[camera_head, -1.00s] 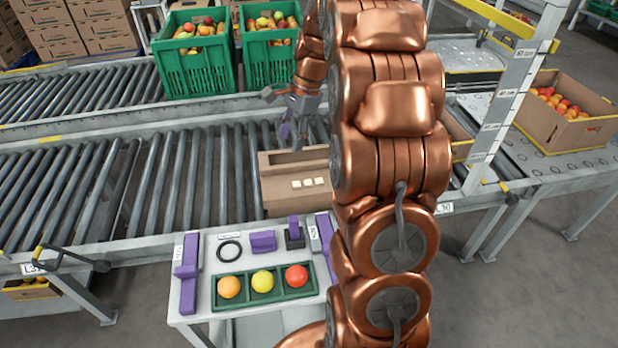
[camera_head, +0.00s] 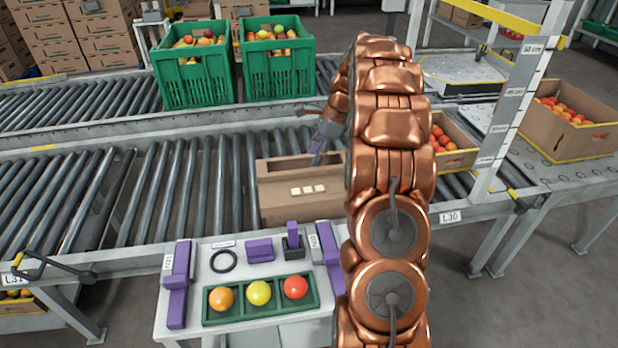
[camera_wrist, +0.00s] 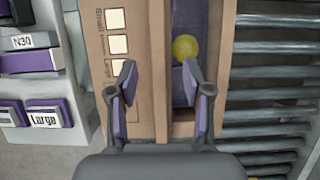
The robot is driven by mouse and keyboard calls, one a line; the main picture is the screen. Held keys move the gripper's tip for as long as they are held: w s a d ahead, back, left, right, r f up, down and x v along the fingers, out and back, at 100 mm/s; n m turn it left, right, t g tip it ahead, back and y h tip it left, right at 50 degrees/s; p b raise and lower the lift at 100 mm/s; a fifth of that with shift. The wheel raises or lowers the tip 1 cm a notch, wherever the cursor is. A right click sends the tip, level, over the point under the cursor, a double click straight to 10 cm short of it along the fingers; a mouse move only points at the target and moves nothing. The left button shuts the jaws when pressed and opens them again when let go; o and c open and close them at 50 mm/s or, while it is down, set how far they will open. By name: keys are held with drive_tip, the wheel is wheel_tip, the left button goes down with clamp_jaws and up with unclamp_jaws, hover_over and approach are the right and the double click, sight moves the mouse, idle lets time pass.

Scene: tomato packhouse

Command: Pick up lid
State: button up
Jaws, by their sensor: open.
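A cardboard carton (camera_head: 288,211) with several pale label squares on its front stands on the roller conveyor. In the wrist view the same carton (camera_wrist: 144,95) shows its labelled side at left and an open slot with a purple inside, where a yellow tomato (camera_wrist: 186,48) sits. My gripper (camera_wrist: 157,66) is open and empty over the carton, one finger over the labelled side and the other over the slot. In the head view my gripper (camera_head: 318,158) is at the carton's right part, partly hidden by my arm. I cannot make out a separate lid.
A small table in front holds a green tray (camera_head: 212,317) with orange, yellow and red tomatoes, a black ring (camera_head: 223,261) and purple blocks. Green crates (camera_head: 195,85) stand behind. An open tomato carton (camera_head: 462,161) is right of my arm. Rollers left of the labelled carton are clear.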

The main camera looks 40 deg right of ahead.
sight(310, 169)
drive_tip(key=b+x, duration=0.1)
drive_tip(key=x, duration=0.3)
drive_tip(key=shift+s+d+f, duration=0.1)
drive_tip(key=shift+s+f, duration=0.05)
drive_tip(key=shift+s, duration=0.05)
drive_tip(key=shift+w+a+f, duration=0.1)
drive_tip(key=shift+a+f, duration=0.1)
drive_tip(key=shift+f, duration=0.25)
clamp_jaws()
